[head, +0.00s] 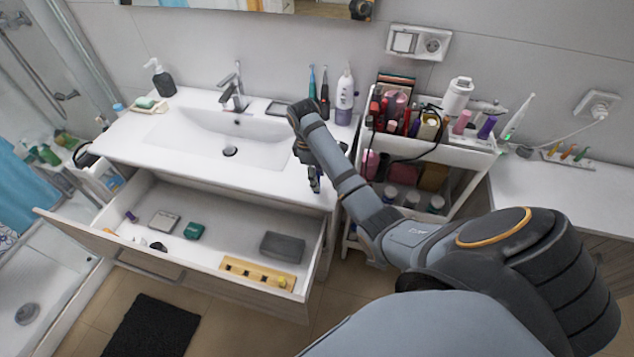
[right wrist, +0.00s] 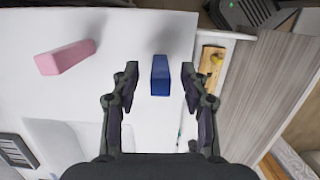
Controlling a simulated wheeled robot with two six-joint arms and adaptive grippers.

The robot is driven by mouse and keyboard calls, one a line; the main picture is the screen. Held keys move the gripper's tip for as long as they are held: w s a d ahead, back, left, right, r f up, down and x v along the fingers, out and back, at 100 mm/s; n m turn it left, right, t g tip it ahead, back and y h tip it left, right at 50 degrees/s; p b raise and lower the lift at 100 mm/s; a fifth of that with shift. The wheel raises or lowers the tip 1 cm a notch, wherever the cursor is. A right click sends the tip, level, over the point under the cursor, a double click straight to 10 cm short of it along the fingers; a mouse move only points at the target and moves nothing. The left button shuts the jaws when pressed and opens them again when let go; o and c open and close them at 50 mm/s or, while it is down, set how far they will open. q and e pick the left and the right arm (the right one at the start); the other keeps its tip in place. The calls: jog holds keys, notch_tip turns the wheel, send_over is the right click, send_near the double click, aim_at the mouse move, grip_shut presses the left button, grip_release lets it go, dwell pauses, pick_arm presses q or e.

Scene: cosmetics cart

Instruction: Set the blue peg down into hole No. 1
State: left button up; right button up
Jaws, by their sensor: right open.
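The blue peg (right wrist: 160,76) is on the white countertop in the right wrist view, between my right fingertips with a gap on each side. My right gripper (right wrist: 158,88) is open and holds nothing. In the head view the right gripper (head: 315,184) is over the counter's front right part, and I cannot make out the blue peg there. The yellow block with holes (head: 258,274) lies in the open drawer at its front right; part of it shows in the right wrist view (right wrist: 211,66). The hole numbers are too small to read. My left gripper is not in view.
A pink block (right wrist: 65,57) lies on the counter beside the blue peg. A crowded white cart (head: 470,142) stands right of the counter. The sink (head: 215,140) is left of my gripper.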

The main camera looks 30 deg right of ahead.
jog(key=shift+w, duration=0.1)
grip_shut()
dwell(0.3)
